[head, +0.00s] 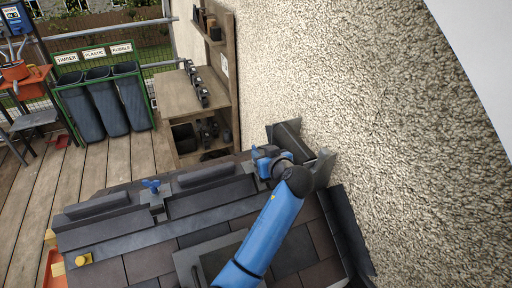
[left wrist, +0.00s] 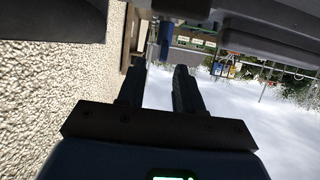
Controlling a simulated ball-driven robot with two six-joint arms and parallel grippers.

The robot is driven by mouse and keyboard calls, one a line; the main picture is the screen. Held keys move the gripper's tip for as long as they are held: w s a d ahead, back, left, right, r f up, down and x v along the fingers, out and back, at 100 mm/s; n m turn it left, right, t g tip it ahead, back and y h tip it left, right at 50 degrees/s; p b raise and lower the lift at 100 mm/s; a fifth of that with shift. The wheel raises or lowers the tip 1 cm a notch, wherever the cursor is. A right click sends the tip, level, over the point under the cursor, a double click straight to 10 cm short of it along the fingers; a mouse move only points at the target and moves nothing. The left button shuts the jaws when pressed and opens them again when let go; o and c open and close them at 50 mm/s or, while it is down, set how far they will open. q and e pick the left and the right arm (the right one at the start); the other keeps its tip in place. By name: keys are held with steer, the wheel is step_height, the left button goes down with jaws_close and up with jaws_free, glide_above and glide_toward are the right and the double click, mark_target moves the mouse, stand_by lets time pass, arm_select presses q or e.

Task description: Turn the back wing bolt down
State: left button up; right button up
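A blue wing bolt (head: 151,186) stands upright on the roof ridge at the left in the head view. Another blue shape at the back of the ridge looks like the back wing bolt (head: 257,152); my left gripper (head: 270,163) is right beside it and partly hides it. In the left wrist view the two dark fingers of my left gripper (left wrist: 158,88) stand apart with a gap between them. A blue upright piece (left wrist: 165,38), probably that bolt, shows beyond their tips; I cannot tell whether they touch it. My right gripper is not in view.
Dark ridge tiles (head: 205,174) and roof tiles (head: 150,262) lie below my arm. The pebbled wall (head: 340,70) rises close on the right. A wooden shelf unit (head: 180,95) and several grey bins (head: 105,105) stand beyond the roof on the deck (head: 40,190).

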mark_target(256, 149)
arm_select(q)
steer(key=p+x, duration=0.1)
steer(key=x, duration=0.3)
steer(key=shift+w+a, duration=0.25)
steer(key=shift+a, duration=0.05)
steer(key=shift+w+a+f, duration=0.1)
steer(key=shift+w+f, duration=0.25)
steer(key=shift+w, duration=0.1)
